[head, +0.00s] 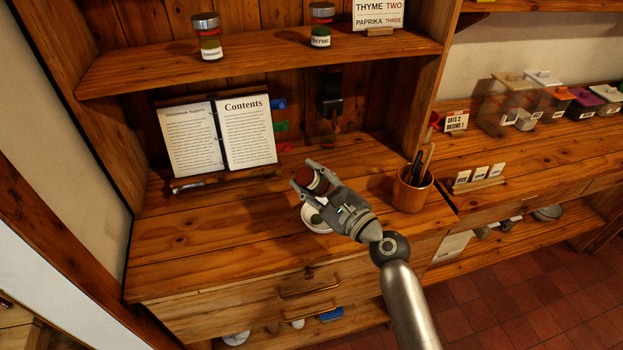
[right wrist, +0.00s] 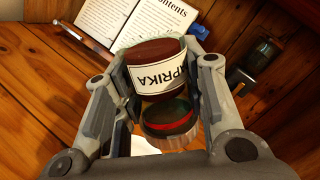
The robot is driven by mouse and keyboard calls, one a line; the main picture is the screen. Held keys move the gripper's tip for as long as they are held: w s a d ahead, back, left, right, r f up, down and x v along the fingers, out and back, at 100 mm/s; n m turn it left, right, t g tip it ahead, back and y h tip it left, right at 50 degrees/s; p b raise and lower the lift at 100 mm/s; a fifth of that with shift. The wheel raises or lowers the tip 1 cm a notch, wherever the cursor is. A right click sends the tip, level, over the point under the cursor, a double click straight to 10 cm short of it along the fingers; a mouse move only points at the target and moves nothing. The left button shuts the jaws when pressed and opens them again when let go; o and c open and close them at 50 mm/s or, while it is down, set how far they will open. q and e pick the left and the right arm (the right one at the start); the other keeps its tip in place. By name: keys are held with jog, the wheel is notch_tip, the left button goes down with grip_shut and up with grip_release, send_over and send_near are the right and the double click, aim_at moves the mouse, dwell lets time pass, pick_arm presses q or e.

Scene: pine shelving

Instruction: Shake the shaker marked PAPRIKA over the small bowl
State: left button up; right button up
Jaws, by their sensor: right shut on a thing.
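My right gripper (head: 302,174) is shut on the paprika shaker (head: 309,181), a jar with dark red contents. In the right wrist view the shaker (right wrist: 150,52) sits between the finger pads of the gripper (right wrist: 158,75). Its white label shows the letters "PRIKA", and the jar looks tilted, with a metal-rimmed end lower in the picture. The small white bowl (head: 313,223) stands on the counter just below the gripper, partly hidden by it. I cannot tell whether any paprika is in the bowl. My left gripper is not in view.
An open book (head: 220,137) stands on a rack behind. A brown utensil cup (head: 411,190) is to the right. A thyme shaker (head: 321,25) and another shaker (head: 208,37) stand on the shelf above. The counter left of the bowl is clear.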

aim_at(311, 191)
notch_tip(311, 191, down, 4)
jog(key=b, duration=0.3)
jog(key=shift+r, duration=0.3)
notch_tip(311, 191, up, 4)
jog(key=p, duration=0.3)
jog(key=shift+f, duration=0.25)
notch_tip(311, 191, down, 4)
jog(key=b, duration=0.3)
jog(key=shift+r, duration=0.25)
